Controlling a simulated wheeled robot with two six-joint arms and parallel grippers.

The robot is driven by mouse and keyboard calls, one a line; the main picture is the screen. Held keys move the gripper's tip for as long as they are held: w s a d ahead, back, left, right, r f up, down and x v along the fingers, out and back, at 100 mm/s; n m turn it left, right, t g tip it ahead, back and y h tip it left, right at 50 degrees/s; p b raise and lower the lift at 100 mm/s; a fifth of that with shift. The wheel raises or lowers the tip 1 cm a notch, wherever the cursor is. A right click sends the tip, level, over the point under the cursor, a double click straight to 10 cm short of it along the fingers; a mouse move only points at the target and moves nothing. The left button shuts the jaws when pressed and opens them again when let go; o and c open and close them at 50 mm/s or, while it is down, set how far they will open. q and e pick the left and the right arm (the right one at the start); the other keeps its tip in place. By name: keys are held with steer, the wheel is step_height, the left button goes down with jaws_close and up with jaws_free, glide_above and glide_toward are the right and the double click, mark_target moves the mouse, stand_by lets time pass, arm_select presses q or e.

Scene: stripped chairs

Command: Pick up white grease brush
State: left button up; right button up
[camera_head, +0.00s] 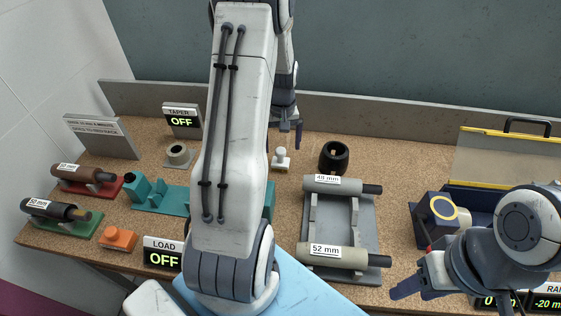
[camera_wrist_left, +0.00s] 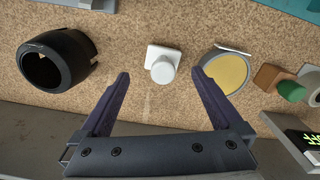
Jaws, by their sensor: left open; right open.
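A small white piece, likely the white grease brush (camera_head: 280,158), stands near the back of the bench with a round knob on a squarish base. It also shows in the left wrist view as the white brush (camera_wrist_left: 162,63), just beyond and between the fingertips. My left gripper (camera_head: 285,138) is open and empty, with a finger to either side of the brush's line; it does not appear to touch it. My right gripper (camera_head: 414,280) is at the lower right, far from the brush, over the bench's front part.
A black ring (camera_head: 333,156) stands right of the brush. In the left wrist view, a yellow-faced disc (camera_wrist_left: 230,73) lies on the brush's other side. A grey cradle (camera_head: 341,228) holds two rollers. My left arm hides the bench's middle. A dark blue box (camera_head: 435,219) stands right.

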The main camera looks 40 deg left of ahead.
mark_target(281, 149)
arm_select(q)
steer(key=f, duration=0.3)
steer(key=f+p, duration=0.1)
steer(key=f, duration=0.2)
steer(key=shift+s+a+f, duration=0.1)
steer(key=shift+a+f, duration=0.1)
steer(key=c, duration=1.4)
steer(key=shift+r, duration=0.15)
steer(key=shift+r, duration=0.25)
steer(key=r, duration=0.2)
steer(key=r+b, duration=0.1)
steer(key=shift+d+r, duration=0.35)
steer(key=d+r, duration=0.2)
steer(key=d, duration=0.1)
steer(key=d+r, duration=0.2)
steer(key=d, duration=0.2)
steer(key=d+r+b, duration=0.1)
steer(key=d+r, duration=0.1)
steer(key=d, duration=0.2)
steer(key=shift+r, duration=0.3)
steer(key=shift+c, duration=0.2)
